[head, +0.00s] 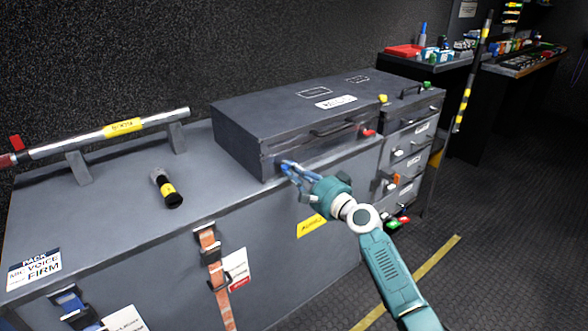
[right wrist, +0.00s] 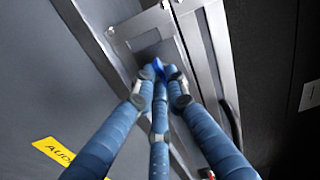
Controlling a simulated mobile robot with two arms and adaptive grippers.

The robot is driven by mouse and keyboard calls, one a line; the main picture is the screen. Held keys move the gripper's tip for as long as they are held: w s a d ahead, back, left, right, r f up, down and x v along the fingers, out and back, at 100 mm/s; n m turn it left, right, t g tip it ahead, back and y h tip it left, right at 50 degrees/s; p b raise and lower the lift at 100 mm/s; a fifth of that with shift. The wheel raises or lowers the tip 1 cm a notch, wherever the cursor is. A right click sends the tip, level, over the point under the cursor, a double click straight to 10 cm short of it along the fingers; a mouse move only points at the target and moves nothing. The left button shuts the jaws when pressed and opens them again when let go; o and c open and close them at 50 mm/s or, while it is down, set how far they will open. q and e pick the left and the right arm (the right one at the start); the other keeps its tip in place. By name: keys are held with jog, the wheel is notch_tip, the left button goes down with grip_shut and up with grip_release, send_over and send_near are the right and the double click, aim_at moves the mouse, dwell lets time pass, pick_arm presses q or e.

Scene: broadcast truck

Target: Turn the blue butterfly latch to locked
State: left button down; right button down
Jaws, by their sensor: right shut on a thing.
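The blue butterfly latch (right wrist: 158,68) is on the front of the grey case, near its left end. In the right wrist view only a small blue part shows between my fingertips; the fingers hide the rest, so I cannot tell how it is turned. My right gripper (head: 288,167) reaches the case front from the lower right. In the right wrist view my right gripper (right wrist: 162,82) has its blue fingers closed around the latch. The grey case (head: 290,105) lies shut on the long grey cabinet top (head: 110,200). My left gripper is not in view.
A red latch (head: 368,133) and a handle sit farther right on the case front. A flashlight-like black object (head: 166,188) and a silver bar (head: 120,128) are on the cabinet top. An orange strap (head: 212,262) hangs down its front. Floor is free at right.

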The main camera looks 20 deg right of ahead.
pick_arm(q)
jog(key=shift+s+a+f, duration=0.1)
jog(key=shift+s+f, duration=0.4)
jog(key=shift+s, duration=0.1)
pick_arm(e)
jog(key=shift+f+m, duration=0.1)
jog(key=shift+m, duration=0.5)
jog(key=c, duration=1.8)
grip_release()
jog(key=shift+o, duration=0.2)
jog(key=v, duration=1.2)
